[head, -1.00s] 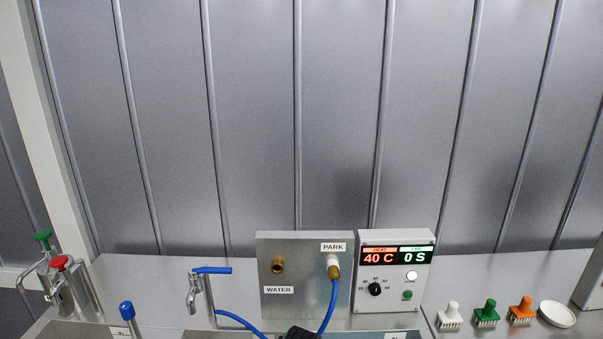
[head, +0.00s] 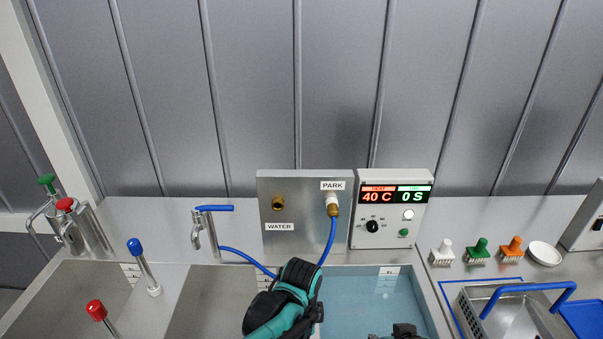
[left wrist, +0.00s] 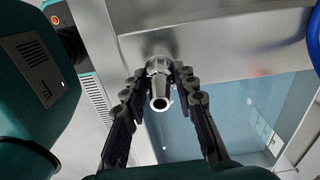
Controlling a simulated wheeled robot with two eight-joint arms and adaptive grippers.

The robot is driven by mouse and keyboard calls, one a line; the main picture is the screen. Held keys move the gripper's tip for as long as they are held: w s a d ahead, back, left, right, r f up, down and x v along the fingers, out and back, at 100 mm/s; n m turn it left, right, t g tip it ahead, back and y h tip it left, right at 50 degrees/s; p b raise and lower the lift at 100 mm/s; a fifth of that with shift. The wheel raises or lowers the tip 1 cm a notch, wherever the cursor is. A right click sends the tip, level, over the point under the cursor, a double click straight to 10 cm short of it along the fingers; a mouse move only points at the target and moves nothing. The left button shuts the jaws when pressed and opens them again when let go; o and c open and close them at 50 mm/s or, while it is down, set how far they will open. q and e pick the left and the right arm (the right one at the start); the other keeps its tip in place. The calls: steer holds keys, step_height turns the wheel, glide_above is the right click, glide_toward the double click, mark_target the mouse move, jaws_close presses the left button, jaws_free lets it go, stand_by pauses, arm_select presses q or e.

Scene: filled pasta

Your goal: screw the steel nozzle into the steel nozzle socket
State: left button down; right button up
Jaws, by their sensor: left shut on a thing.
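In the left wrist view, a short steel tubular piece, apparently the steel nozzle (left wrist: 158,95), sits between the black fingertips of my left gripper (left wrist: 162,82). My left gripper is shut on it. Its dark round opening faces the camera. Metal shows behind its far end, but I cannot tell whether that is the nozzle socket or whether they touch. In the head view my teal and black left arm reaches over the sink divider, and its fingertips are hidden. A black part, apparently of my right arm, shows at the bottom edge, with its fingertips out of sight.
A water-filled basin (head: 370,300) lies right of my left arm. A steel panel (head: 305,235) with a blue hose (head: 328,243) stands behind it, beside a control box (head: 391,210). Blue-handled (head: 146,265) and red-handled (head: 98,313) tools stand left.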

arm_select(q)
steer(key=m, duration=0.4)
steer(key=shift+m, duration=0.3)
steer(key=c, duration=1.6)
jaws_free()
steer(key=shift+m, duration=0.5)
steer(key=o, duration=0.7)
step_height(320, 180, up, 7)
steer(key=p, duration=0.5)
steer(key=shift+p, duration=0.35)
